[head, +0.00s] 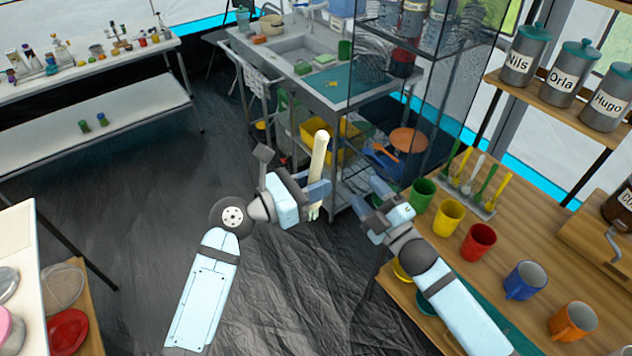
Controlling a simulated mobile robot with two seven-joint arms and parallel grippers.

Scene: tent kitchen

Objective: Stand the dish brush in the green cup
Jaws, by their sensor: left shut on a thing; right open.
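My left gripper (311,190) is shut on the dish brush (319,152), a long cream stick held nearly upright. Its thicker cream end points up, and a small pale end shows below the fingers. The gripper covers its middle. A green cup (422,194) stands on the wooden table at the right, at the far end of a row of coloured cups. Another green cup (345,49) stands by the sink at the back. My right gripper (362,208) is open and empty, just left of the cup on the wooden table.
Yellow (447,218), red (478,243), blue (525,281) and orange (573,321) cups line the wooden table. A sink counter (330,88) is beyond the grippers. Dark floor lies open at left.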

